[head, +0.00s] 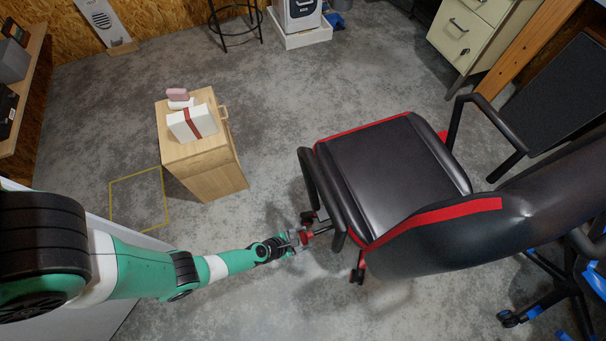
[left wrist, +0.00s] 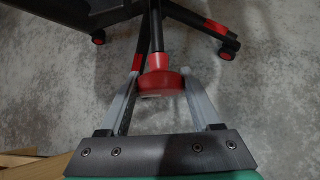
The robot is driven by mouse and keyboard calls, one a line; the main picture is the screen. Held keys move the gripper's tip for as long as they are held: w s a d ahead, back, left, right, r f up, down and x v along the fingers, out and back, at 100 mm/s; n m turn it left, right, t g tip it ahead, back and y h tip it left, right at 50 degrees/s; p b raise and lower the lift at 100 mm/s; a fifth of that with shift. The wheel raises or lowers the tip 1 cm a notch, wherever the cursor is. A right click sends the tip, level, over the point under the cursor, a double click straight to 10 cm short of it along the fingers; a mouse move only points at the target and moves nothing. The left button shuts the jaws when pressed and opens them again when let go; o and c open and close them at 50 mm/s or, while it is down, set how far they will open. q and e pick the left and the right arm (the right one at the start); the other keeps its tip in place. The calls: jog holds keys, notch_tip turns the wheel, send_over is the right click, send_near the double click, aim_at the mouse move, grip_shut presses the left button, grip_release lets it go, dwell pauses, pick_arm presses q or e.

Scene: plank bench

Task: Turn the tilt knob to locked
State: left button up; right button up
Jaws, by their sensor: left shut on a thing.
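A black office chair (head: 385,165) with red trim stands right of centre in the head view, its back to the right. The red tilt knob (left wrist: 161,82) sits on the end of a dark rod under the seat. It also shows small in the head view (head: 318,231). My left gripper (head: 297,237) reaches in from the left below the armrest. In the left wrist view its two grey fingers (left wrist: 168,88) stand on either side of the knob, shut on it. No lock marking can be read. My right gripper is not in view.
A small wooden cabinet (head: 208,168) with a white box (head: 191,123) on top stands to the left of the chair. The chair's armrest (head: 321,197) hangs close to my left gripper. Chair legs and red-marked casters (left wrist: 227,53) lie beyond the knob. The grey floor between cabinet and chair is clear.

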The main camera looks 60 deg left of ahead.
pick_arm(q)
jog(key=y, duration=0.1)
jog(key=m+y+b, duration=0.1)
jog(key=shift+d+f+m+t+y, duration=0.1)
jog(key=shift+d+m+t+y, duration=0.1)
jog(key=shift+m+t+y, duration=0.15)
jog(key=shift+m+y, duration=0.25)
jog(key=shift+y, duration=0.3)
jog(key=o, duration=1.3)
jog(key=shift+a, duration=0.1)
jog(key=shift+o, duration=0.2)
